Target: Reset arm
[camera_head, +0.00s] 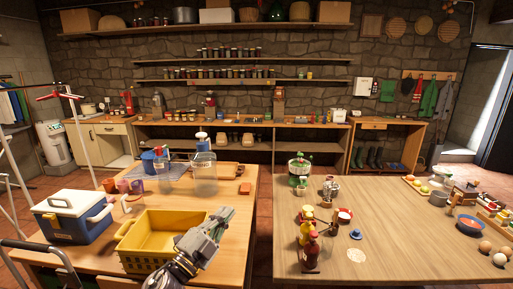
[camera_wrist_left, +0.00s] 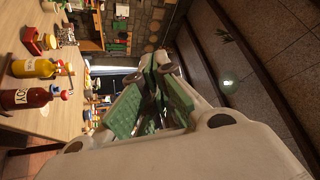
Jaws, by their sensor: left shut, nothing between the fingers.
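My left gripper (camera_head: 222,222) rises from the bottom of the head view, over the right end of the yellow crate (camera_head: 133,258) and the front edge of the left table. Its fingers point up and to the right, and it is shut and empty. In the left wrist view its green-padded fingers (camera_wrist_left: 152,95) are close together with nothing held. My right gripper is not in view.
The left table holds a blue-and-white cooler (camera_head: 75,215), cups and clear dispensers (camera_head: 204,170). The right table (camera_head: 400,235) holds sauce bottles (camera_head: 311,250), bowls and eggs, with bare wood in its middle. A floor gap separates the tables.

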